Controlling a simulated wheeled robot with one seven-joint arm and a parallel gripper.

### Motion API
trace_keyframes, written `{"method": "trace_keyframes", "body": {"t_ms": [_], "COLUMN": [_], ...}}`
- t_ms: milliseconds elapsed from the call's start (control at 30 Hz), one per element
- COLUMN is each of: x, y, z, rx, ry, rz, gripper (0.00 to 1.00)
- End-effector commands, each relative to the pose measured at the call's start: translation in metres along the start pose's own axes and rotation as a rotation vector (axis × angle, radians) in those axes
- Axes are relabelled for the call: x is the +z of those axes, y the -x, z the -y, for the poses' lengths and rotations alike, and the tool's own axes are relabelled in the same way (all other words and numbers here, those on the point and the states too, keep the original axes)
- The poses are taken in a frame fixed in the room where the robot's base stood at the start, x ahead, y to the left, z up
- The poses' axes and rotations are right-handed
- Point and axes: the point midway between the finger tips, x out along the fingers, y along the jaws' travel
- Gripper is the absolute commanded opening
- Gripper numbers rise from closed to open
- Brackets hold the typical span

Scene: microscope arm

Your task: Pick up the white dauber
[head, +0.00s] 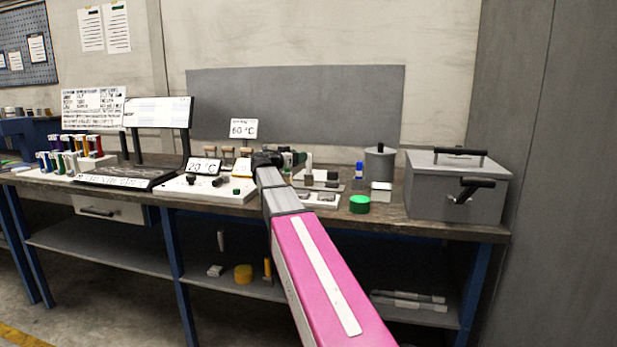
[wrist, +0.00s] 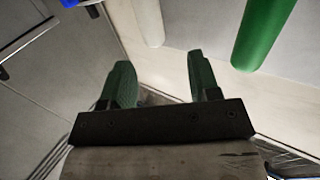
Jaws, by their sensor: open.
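A white rounded cylinder (wrist: 148,22), which looks like the white dauber, shows at the top of the wrist view, cut off by the frame edge. It lies ahead of my gripper (wrist: 160,68), slightly left of the middle of the jaws and apart from both fingers. My gripper's two green fingers are spread with nothing between them. In the head view my gripper (head: 285,158) is over the workbench, right of the temperature signs, and partly hidden by my arm. I cannot make out the dauber clearly there.
A thick green cylinder (wrist: 264,35) is beside the white one, beyond my right finger. A blue piece (wrist: 76,3) shows at the top left. On the bench (head: 435,228) stand a green round container (head: 359,204), a grey pot (head: 380,163) and a large grey lidded box (head: 456,190).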

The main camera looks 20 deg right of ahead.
Motion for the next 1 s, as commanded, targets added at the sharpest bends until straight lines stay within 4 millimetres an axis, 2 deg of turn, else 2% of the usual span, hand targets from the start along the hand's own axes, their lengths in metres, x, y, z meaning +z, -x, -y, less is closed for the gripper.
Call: {"method": "trace_keyframes", "body": {"t_ms": [100,433,700,967,1000], "x": [0.006,0.006,0.006,0.006,0.006], "y": [-0.010,-0.037,-0.073,-0.078,-0.078], "z": [-0.007,-0.006,-0.006,-0.007,-0.007], "rx": [0.024,0.023,0.022,0.021,0.021], "ry": [-0.008,-0.008,-0.007,-0.007,-0.007], "rz": [0.010,0.011,0.011,0.010,0.010], "gripper": [0.56,0.56,0.56,0.56,0.53]}}
